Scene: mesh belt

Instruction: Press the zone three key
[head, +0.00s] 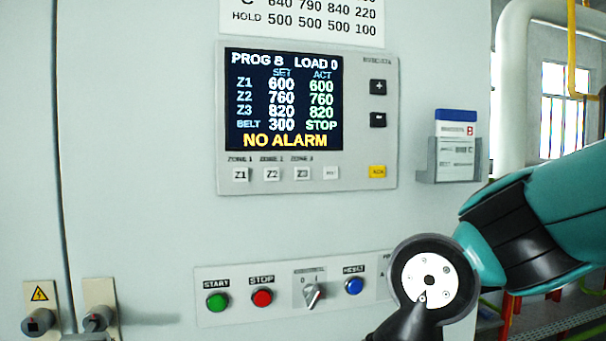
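The zone three key, marked Z3 (302,173), is a small pale key in the row below the screen on the grey control panel (391,120). The Z1 key (241,174) and Z2 key (272,174) sit to its left. The screen (283,101) reads PROG 8, LOAD 0, Z3 set 820 and actual 820, belt STOP, NO ALARM. My teal and black arm enters at the lower right, its joint low and to the right of the keys. My gripper is outside the picture.
Below are a green START button (217,302), a red STOP button (262,297), a selector switch (313,294) and a blue RESET button (354,286). A card holder (431,160) juts from the wall at right. Plus and minus keys and a yellow key (377,171) share the panel.

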